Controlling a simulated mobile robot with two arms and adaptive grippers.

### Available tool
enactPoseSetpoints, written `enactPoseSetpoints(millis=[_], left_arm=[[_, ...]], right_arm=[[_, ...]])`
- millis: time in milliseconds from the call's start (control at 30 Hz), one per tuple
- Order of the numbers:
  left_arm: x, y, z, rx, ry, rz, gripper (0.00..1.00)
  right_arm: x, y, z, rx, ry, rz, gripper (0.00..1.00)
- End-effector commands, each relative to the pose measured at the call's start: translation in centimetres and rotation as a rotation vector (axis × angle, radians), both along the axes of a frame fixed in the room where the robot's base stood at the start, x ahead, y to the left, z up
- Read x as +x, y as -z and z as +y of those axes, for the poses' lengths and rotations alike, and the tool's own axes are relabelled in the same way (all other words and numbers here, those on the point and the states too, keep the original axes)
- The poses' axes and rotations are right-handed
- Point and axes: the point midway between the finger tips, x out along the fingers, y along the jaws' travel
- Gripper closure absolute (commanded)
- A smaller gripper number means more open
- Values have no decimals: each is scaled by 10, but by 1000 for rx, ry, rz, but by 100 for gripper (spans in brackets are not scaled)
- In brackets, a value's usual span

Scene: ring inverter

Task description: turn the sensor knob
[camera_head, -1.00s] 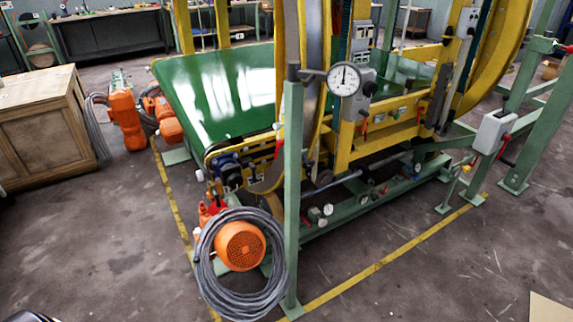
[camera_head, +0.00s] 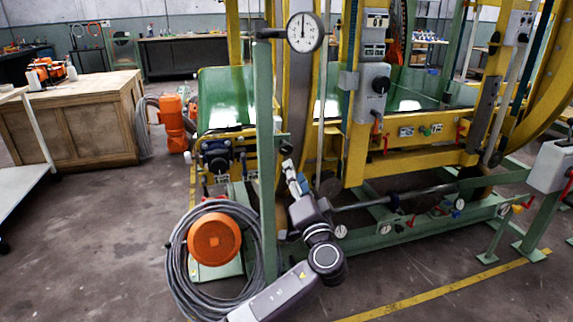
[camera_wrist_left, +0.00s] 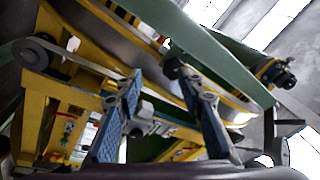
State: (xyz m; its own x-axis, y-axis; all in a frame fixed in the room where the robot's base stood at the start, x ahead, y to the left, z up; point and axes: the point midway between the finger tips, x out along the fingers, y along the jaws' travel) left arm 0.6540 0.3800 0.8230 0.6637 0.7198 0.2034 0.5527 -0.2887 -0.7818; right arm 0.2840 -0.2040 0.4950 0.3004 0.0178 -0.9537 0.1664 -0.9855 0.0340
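A grey box (camera_head: 363,108) with a round black knob (camera_head: 380,85) is fixed to the yellow frame in the head view. It looks like the sensor knob, but I see no label that confirms this. My left gripper (camera_head: 296,176) is low and to the left of the knob, in front of the machine and near the green post, apart from the knob. In the left wrist view its two blue-grey fingers (camera_wrist_left: 160,82) are spread, with nothing between them. I cannot pick out the knob for certain in that view. My right gripper is not in view.
A green post (camera_head: 265,150) with a round dial gauge (camera_head: 305,32) stands close to my left arm. A coiled grey cable (camera_head: 180,262) and orange motor (camera_head: 214,238) lie at its foot. A wooden cabinet (camera_head: 70,130) is at left.

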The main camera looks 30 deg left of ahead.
Motion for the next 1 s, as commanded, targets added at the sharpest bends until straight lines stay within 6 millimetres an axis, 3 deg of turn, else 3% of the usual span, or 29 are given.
enactPoseSetpoints(millis=[200,600,1000], left_arm=[[-1,-26,9,18,-22,-63,64],[37,-39,51,16,-20,-58,64],[43,-40,58,15,-20,-57,66]], right_arm=[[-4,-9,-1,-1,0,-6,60],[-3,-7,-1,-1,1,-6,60],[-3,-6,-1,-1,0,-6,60]])
